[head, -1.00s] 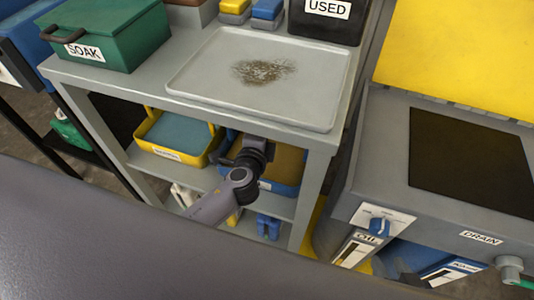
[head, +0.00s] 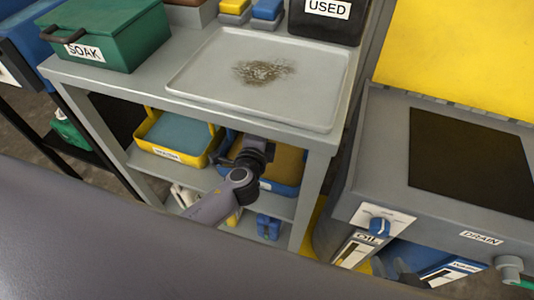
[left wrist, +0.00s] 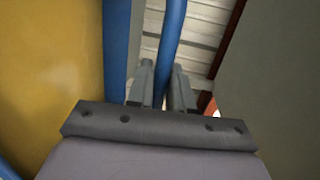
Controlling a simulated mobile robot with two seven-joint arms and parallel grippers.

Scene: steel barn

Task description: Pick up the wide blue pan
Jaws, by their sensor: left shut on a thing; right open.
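The wide blue pan (head: 287,189) sits on the middle shelf under the bench top, with a brown-yellow pad (head: 291,160) in it. My left arm reaches to it, and the left wrist and gripper (head: 256,153) hide part of its left side. In the left wrist view the left gripper's fingers (left wrist: 163,85) are shut on a blue bar (left wrist: 170,40), which looks like the pan's handle.
A yellow pan (head: 168,153) with a blue pad stands left of the blue pan. A grey tray (head: 200,82) with dirt lies on the bench top above. A green SOAK box (head: 110,45) is at the left. The drain unit (head: 385,160) stands to the right.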

